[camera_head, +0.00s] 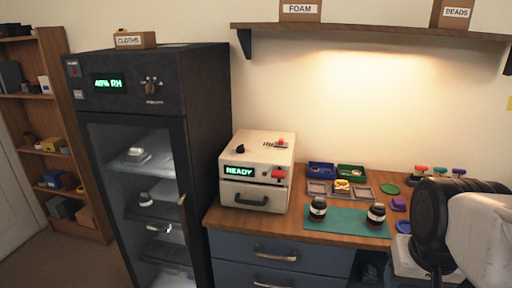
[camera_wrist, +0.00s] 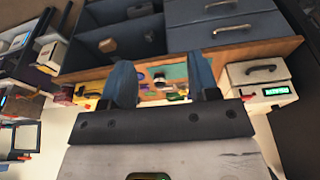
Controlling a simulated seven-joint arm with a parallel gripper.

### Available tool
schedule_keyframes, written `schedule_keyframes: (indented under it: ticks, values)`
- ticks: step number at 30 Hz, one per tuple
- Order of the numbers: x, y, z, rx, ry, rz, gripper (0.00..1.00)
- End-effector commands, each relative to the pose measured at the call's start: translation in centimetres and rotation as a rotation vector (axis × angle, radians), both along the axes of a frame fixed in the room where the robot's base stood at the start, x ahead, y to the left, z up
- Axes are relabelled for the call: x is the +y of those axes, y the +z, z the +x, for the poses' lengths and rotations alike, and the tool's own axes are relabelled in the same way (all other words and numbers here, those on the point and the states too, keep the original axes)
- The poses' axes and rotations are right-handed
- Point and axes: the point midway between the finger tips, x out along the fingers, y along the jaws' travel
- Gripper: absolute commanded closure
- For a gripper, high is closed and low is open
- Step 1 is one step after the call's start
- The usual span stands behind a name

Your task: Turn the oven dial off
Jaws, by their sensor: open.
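The oven is probably the cream box (camera_head: 256,148) with a green READY display (camera_head: 239,171) and a front drawer handle, on the left end of the wooden bench. A red knob (camera_head: 278,174) sits right of the display and may be the dial; its setting is too small to read. A black knob (camera_head: 240,149) is on the box's top. In the wrist view the box (camera_wrist: 250,73) appears upside down at the right. My gripper (camera_wrist: 163,80) is open with nothing between its two blue-grey fingers, well apart from the box. Its fingertips are not clear in the head view.
A dark cabinet (camera_head: 190,100) with a glass door stands left of the box. A green mat (camera_head: 345,222) holds two dark jars (camera_head: 318,208) (camera_head: 376,215). Blue (camera_head: 321,170) and green bins stand behind.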

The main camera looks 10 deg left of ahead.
Motion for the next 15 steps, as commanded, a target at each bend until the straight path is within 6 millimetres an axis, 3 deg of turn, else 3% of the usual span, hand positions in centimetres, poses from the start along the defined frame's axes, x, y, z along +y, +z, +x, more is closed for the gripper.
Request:
schedule_keyframes:
  ticks: [15]
  values:
    - [3.4, 5.6, 11.1, 0.039, -0.097, 0.036, 0.39]
